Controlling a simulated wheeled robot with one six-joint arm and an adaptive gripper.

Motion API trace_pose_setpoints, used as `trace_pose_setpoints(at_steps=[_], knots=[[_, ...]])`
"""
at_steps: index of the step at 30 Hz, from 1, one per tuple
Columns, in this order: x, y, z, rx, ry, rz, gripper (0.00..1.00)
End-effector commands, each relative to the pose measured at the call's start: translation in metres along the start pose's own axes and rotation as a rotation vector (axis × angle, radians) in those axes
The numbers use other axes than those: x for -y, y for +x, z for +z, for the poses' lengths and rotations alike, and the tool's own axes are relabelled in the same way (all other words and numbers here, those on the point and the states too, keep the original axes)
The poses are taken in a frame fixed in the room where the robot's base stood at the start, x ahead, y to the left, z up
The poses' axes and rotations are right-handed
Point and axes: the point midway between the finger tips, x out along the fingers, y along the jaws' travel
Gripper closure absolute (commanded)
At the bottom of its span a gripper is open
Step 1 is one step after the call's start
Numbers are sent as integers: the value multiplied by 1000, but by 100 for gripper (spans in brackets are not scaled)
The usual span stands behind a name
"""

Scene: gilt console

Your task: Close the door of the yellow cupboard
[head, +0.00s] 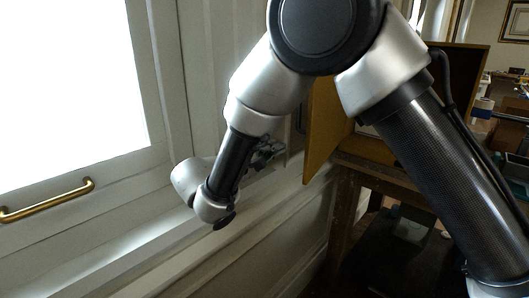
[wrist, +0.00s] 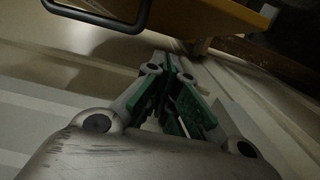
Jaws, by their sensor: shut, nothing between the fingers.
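The yellow cupboard (head: 467,62) stands on a dark wooden table at the right, largely hidden behind my arm. Its yellow door (head: 325,125) stands open, swung out toward the window wall. The door also shows at the top of the wrist view (wrist: 215,22), with a dark loop handle (wrist: 138,20) on it. My gripper (head: 272,150) is left of the door in the head view, beside the wall. In the wrist view my gripper (wrist: 172,58) is shut and empty, its fingertips pointing toward the door's lower edge. I cannot tell whether they touch it.
A pale panelled wall with a bright window (head: 70,80) and a brass handle (head: 48,200) runs close along the left. The wooden table (head: 345,190) carries the cupboard. A cluttered room shows at the far right.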

Motion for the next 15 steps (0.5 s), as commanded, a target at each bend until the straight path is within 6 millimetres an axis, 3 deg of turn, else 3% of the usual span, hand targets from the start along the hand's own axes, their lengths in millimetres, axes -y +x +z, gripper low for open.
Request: trace_pose_setpoints(at_steps=[5, 9, 15], knots=[[0, 39, 1, 4, 0, -1, 100], [0, 42, 22, -1, -1, -1, 100], [0, 46, 37, -1, 0, -1, 100]])
